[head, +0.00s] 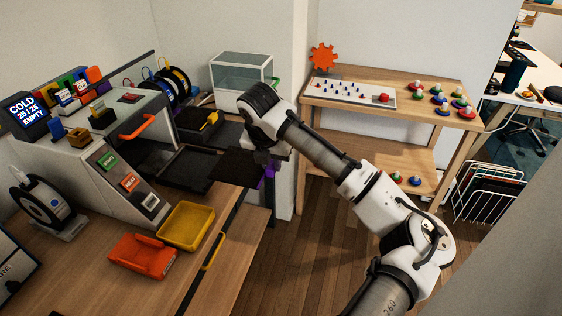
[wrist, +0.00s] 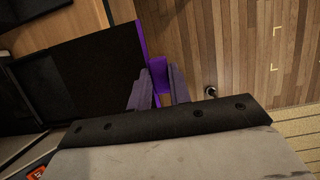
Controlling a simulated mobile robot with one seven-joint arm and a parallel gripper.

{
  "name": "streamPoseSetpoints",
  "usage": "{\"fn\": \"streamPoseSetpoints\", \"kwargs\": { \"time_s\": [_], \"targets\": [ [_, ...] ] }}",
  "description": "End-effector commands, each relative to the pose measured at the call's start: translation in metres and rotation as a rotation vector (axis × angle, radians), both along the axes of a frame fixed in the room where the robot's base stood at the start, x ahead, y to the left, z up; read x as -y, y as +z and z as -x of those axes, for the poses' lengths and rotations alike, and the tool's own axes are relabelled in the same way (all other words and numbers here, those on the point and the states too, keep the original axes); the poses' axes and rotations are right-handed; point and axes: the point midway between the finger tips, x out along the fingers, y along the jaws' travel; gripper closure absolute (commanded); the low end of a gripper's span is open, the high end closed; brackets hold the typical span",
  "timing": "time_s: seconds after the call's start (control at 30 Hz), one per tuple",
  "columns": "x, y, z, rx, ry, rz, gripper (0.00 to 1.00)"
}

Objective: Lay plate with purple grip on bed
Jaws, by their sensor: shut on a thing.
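The dark plate with the purple grip (head: 236,167) is held in the air beside the printer, over the bench's right edge. Its purple grip shows below my gripper (head: 264,158) in the head view. In the wrist view my gripper (wrist: 157,90) is shut on the purple grip (wrist: 157,70), and the black plate (wrist: 85,78) extends to the left. The printer (head: 105,160) has an orange handle and a screen reading COLD, 25|25, EMPTY.
Another dark plate with a yellow grip (head: 209,120) lies behind. A glass-sided box (head: 241,78) stands at the back. A wooden shelf (head: 400,95) with knobs is right.

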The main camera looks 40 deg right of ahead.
Motion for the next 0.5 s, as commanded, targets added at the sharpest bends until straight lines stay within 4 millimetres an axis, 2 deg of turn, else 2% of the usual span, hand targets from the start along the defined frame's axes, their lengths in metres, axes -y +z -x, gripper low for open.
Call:
{"fn": "streamPoseSetpoints", "kwargs": {
  "time_s": [0.5],
  "targets": [
    [-0.033,-0.004,-0.042,-0.001,0.002,0.0,1.0]
  ]
}}
